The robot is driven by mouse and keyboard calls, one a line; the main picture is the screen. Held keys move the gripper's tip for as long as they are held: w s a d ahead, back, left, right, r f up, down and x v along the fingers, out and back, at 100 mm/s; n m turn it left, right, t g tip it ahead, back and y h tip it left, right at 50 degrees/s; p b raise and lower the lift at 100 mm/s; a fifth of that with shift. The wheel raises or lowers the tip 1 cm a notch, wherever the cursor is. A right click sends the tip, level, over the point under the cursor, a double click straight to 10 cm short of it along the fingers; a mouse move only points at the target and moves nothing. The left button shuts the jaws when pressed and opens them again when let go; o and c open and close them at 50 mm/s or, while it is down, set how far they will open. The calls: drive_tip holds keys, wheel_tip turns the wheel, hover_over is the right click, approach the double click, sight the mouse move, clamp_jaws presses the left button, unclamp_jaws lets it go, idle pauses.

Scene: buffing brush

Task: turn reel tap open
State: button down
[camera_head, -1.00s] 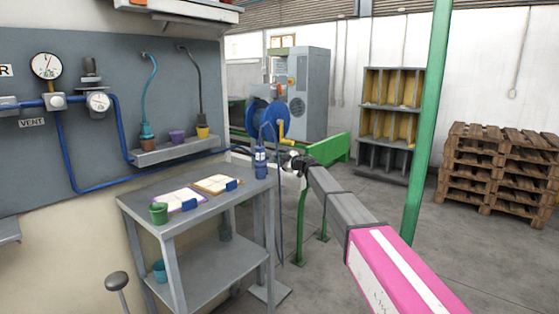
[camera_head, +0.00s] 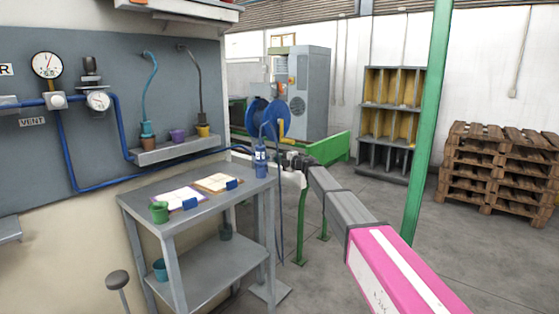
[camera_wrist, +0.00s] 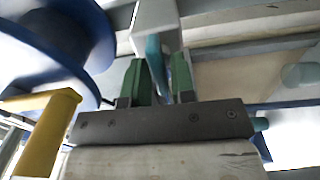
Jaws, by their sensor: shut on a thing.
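The blue hose reel (camera_head: 262,116) stands beyond the table, with a yellow crank handle (camera_head: 281,127) on its right side. In the wrist view the reel (camera_wrist: 60,40) fills the upper left and its yellow handle (camera_wrist: 45,135) is close below it. My gripper (camera_wrist: 161,72) has green fingers closed around a light-blue lever (camera_wrist: 154,55), which I take to be the reel tap. A pale grey block (camera_wrist: 155,22) is just beyond the fingers. In the head view my gripper (camera_head: 285,160) is small beside the reel, and the tap cannot be made out there.
A grey table (camera_head: 205,203) with clipboards, a green cup (camera_head: 159,212) and a blue bottle (camera_head: 260,162) stands left of my arm. A green post (camera_head: 427,120) is to the right. Pallets (camera_head: 497,170) and a shelf rack (camera_head: 391,120) stand behind, with open floor between.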

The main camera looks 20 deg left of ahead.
drive_tip(key=shift+n, duration=0.3)
drive_tip(key=c, duration=1.2)
unclamp_jaws()
drive_tip(key=shift+d, duration=0.1)
drive_tip(key=v, duration=1)
drive_tip(key=shift+s+d+f, duration=0.1)
drive_tip(key=shift+s+d, duration=0.1)
drive_tip(key=shift+d, duration=0.05)
